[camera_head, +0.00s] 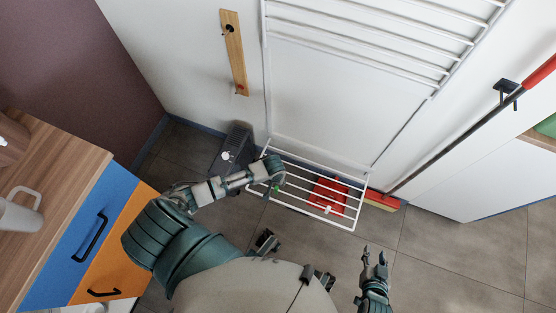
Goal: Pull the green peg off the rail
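The green peg (277,188) is a small green spot at the left end of the low white rail rack (345,222). My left gripper (270,172) is at that same end of the rack, right beside the peg and partly over the rails. Its fingers are too small and overlapped to tell whether they are open or touch the peg. My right gripper (375,256) is open and empty, with its fingers apart, over the floor to the right of the rack.
A red-handled broom (440,148) leans at the right. Floor at the right is clear.

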